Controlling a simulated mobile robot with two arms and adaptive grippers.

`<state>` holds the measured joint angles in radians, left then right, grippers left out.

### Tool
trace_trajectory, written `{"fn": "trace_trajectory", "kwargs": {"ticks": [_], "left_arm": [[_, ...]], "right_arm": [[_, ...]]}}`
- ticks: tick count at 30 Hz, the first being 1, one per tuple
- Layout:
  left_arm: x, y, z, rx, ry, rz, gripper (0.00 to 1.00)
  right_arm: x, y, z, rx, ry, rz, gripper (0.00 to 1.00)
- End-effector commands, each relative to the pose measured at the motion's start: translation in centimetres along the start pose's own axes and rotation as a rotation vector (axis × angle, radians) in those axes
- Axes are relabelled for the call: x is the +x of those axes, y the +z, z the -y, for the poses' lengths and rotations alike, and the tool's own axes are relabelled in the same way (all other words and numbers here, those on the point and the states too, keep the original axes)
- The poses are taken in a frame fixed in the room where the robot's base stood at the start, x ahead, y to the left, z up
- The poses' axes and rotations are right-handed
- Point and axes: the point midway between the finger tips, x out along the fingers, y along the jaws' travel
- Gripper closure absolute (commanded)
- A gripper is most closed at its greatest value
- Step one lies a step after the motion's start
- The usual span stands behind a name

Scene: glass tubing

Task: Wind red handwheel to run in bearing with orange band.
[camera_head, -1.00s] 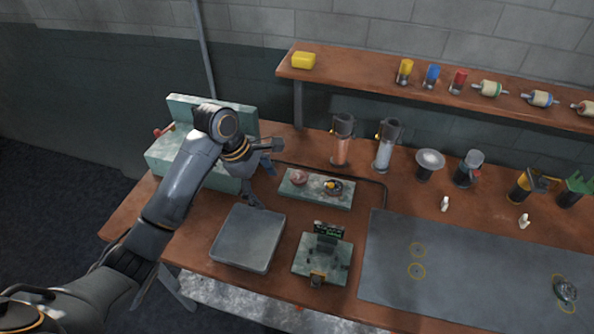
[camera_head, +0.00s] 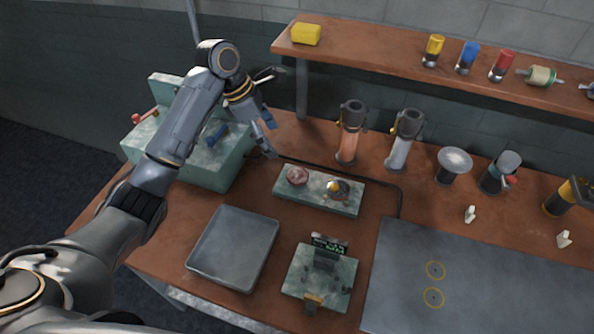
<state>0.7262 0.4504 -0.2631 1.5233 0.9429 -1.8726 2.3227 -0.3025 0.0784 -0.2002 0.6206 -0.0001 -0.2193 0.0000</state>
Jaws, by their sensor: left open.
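A red handle (camera_head: 145,116), which may be the red handwheel, sticks out at the left of a pale green bench machine (camera_head: 205,168). My forearm covers part of this machine. My left gripper (camera_head: 272,115) is open and empty, fingers spread, at the machine's right side and well apart from the red handle. I cannot make out a bearing with an orange band. A pink round part (camera_head: 297,175) and a dark round part with a yellow top (camera_head: 338,188) sit on a small green plate (camera_head: 318,203). My right gripper is not in view.
A blue part (camera_head: 215,134) shows on the machine behind my forearm. An empty grey tray (camera_head: 232,248) and a small green stand (camera_head: 320,278) are at the front. Tall cylinders (camera_head: 350,130) stand behind the plate. A wall shelf (camera_head: 400,62) holds a yellow block (camera_head: 306,34) and coloured-capped jars.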

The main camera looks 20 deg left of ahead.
Motion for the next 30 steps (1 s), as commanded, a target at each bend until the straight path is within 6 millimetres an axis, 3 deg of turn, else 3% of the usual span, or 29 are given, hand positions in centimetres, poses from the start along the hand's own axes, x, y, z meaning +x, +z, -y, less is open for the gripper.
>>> {"fn": "trace_trajectory", "kwargs": {"ticks": [2, 8, 21, 30], "left_arm": [[1.0, -0.4, 0.0, -0.001, 0.000, 0.000, 0.19], [2.2, -0.4, 0.1, -0.001, -0.004, -0.001, 0.19], [10.9, -0.4, 0.1, -0.002, -0.003, 0.000, 0.19], [14.4, -0.4, 0.0, 0.000, 0.000, -0.001, 0.19]], "right_arm": [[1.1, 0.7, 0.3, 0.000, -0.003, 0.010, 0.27], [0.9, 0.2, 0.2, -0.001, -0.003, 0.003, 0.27], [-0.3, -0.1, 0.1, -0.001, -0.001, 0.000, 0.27], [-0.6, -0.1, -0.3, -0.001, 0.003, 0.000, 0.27]]}}
